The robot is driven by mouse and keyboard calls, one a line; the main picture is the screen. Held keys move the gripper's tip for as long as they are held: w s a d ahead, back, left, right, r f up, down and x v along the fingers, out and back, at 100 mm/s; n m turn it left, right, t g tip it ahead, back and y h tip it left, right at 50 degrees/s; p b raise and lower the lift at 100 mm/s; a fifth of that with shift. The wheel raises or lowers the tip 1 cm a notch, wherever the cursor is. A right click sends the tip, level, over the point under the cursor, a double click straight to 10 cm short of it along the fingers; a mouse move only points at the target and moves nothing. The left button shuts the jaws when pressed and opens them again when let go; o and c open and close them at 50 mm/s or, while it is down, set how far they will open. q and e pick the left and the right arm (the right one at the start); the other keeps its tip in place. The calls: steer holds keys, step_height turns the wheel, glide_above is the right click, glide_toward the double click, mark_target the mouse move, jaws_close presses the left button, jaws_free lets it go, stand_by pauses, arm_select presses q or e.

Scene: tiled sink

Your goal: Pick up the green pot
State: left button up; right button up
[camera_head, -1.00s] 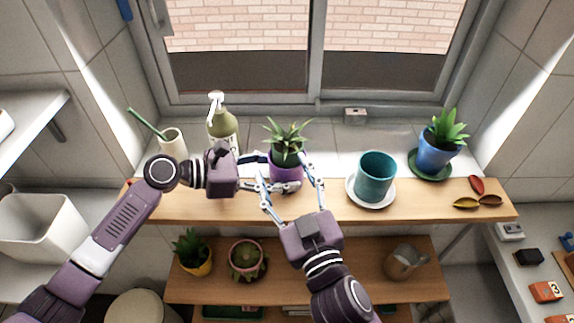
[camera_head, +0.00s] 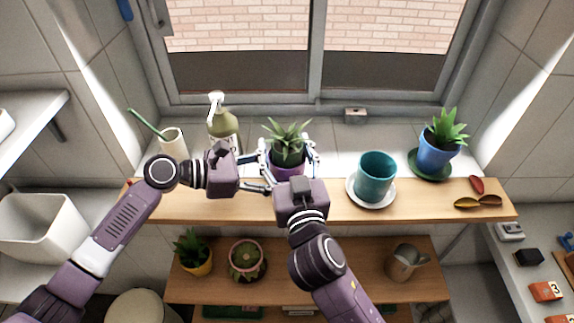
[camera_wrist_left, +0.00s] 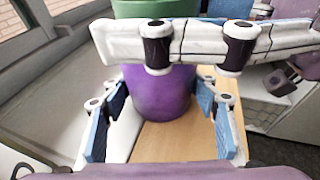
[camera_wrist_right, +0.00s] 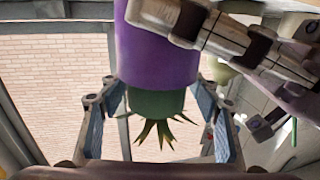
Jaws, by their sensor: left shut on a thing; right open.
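A green pot (camera_wrist_right: 157,103) with a spiky plant (camera_head: 287,140) sits in a purple pot (camera_head: 287,170) on the wooden shelf. In the right wrist view, which is upside down, the green pot's rim part shows beyond the purple pot (camera_wrist_right: 160,50). My left gripper (camera_head: 268,172) is shut on the purple pot from the left; it also shows in the left wrist view (camera_wrist_left: 160,95), with the green pot's rim (camera_wrist_left: 155,8) above. My right gripper (camera_head: 289,150) is open, its fingers on either side of the plant and green pot. Its contact with the pot cannot be told.
A teal pot (camera_head: 375,172) on a white saucer (camera_head: 370,202) stands to the right. Farther right is a blue pot (camera_head: 436,152) with a plant. An olive pump bottle (camera_head: 223,122) and a cream cup (camera_head: 173,142) stand left. The window (camera_head: 310,50) is behind.

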steer(key=w, duration=0.5)
steer(key=shift+a+r, duration=0.15)
steer(key=shift+a, duration=0.2)
steer(key=shift+r, duration=0.1)
jaws_close()
